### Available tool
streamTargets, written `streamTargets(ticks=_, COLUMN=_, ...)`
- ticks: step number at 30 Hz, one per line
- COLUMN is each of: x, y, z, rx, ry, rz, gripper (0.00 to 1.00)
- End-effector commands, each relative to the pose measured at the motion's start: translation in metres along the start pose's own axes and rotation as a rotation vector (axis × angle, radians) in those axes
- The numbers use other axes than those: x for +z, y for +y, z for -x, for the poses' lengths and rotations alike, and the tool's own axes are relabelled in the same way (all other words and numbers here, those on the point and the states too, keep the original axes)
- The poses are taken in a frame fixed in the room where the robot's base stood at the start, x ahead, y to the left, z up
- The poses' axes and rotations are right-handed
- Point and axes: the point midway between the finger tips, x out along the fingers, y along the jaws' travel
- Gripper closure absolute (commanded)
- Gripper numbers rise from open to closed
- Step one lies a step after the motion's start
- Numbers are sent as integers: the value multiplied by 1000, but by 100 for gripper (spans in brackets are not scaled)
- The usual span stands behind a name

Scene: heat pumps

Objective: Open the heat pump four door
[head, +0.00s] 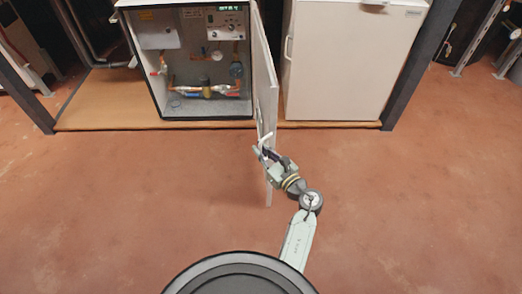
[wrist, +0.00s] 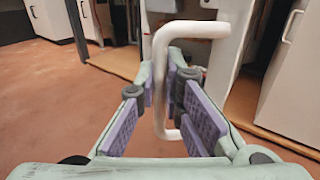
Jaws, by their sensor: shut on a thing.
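The heat pump cabinet (head: 200,60) at the top left of the head view has its door (head: 266,75) swung wide open toward me, hinged on its right side. The open front shows pipes, valves, a gauge and a small green display (head: 230,8). The door stands edge-on, with its free edge near my gripper (head: 264,152). In the wrist view, the white bar handle (wrist: 160,70) passes between the purple finger pads of my gripper (wrist: 172,88), which is shut on it. The exact contact of the pads is partly hidden.
A closed white cabinet (head: 352,60) stands to the right of the open door. Dark posts (head: 415,65) frame the wooden platform (head: 100,112) under the units. The reddish floor (head: 130,190) in front is clear. Pipes run at the left.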

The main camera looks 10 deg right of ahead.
Motion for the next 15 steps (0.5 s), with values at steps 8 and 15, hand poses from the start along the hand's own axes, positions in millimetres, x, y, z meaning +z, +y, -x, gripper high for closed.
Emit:
streamTargets(ticks=8, x=3, y=0, z=-2, rx=0, ry=-7, rz=1, gripper=100)
streamTargets(ticks=15, x=3, y=0, z=-2, rx=2, ry=-6, rz=1, gripper=86)
